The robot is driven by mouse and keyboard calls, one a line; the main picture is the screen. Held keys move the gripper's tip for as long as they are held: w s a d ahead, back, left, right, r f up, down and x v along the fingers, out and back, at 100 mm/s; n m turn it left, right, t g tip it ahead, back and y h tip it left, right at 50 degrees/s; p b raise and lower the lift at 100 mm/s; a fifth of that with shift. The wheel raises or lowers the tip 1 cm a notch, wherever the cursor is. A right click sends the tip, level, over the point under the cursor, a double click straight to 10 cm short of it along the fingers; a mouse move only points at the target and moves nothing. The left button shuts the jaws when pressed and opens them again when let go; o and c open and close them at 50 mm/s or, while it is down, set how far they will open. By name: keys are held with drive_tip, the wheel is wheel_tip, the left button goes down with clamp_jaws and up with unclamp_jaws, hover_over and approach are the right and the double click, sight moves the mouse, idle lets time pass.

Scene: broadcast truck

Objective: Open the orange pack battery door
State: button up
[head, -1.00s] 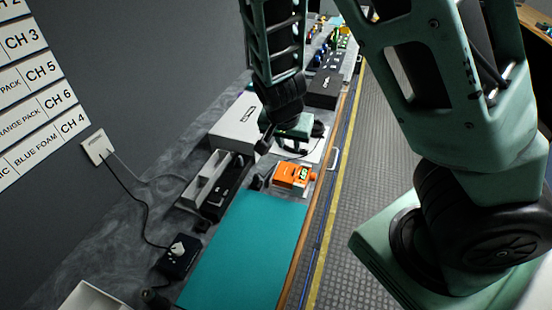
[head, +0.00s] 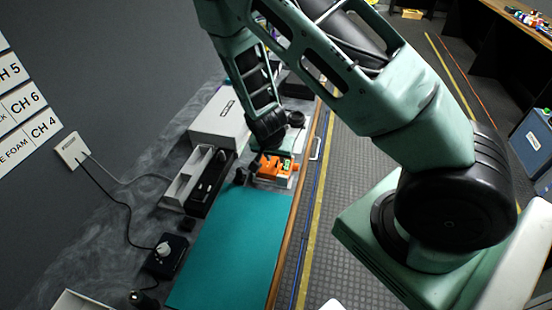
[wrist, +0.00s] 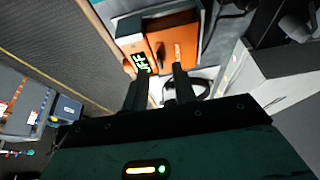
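The orange pack (head: 272,168) sits at the far end of the teal mat on the bench. In the wrist view the orange pack (wrist: 170,42) fills the top middle, with a small lit green display (wrist: 141,63) on its near left part. A flat orange panel lies right of the display; I cannot tell whether it is the battery door or whether it stands open. My gripper (wrist: 160,72) has its two dark fingers apart, with a gap between them, the tips close to the pack. Contact is unclear. In the head view my gripper (head: 257,159) is at the pack's left side, partly hidden by the arm.
The teal mat (head: 230,245) is clear. A white box (head: 217,118) stands behind, left of my arm. A grey tray (head: 185,178), a black knob box (head: 168,256) and a wall plate (head: 72,150) with cables are at left. The aisle floor lies right.

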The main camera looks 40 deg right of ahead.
sight(277, 163)
drive_tip(key=shift+x, duration=1.55)
clamp_jaws()
drive_tip(key=shift+r, duration=0.1)
drive_tip(key=shift+p, duration=0.35)
